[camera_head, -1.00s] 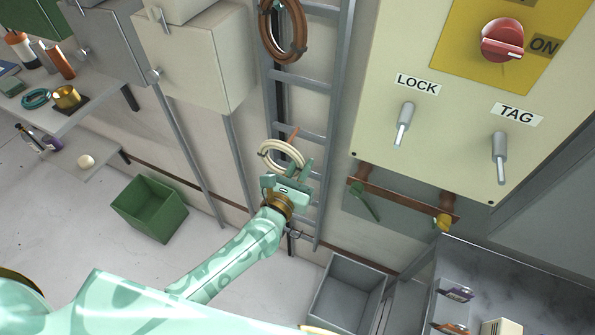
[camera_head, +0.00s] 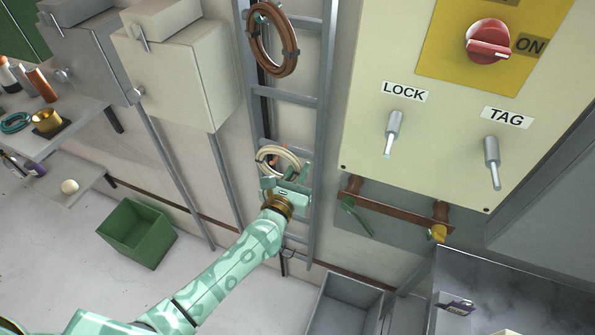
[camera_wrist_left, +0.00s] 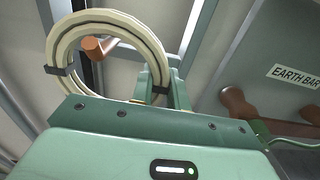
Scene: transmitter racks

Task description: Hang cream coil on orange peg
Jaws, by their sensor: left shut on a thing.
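The cream coil (camera_head: 281,151) is a ring of several turns with dark ties, in front of the ladder-like rack. My left gripper (camera_head: 292,181) is shut on its lower right side and holds it up; the coil (camera_wrist_left: 62,70) also fills the upper left of the left wrist view. The orange peg (camera_wrist_left: 98,47) shows through the coil's opening in that view, near the upper part of the ring. I cannot tell whether the peg passes through the ring or is still behind it. My right gripper is not in view.
A brown coil (camera_head: 272,40) hangs higher on the ladder rack (camera_head: 290,97). The cream panel (camera_head: 365,135) with LOCK and TAG levers is at right, with a brown bar (camera_head: 385,209) below. A green bin (camera_head: 137,233) and a grey bin (camera_head: 345,305) stand below.

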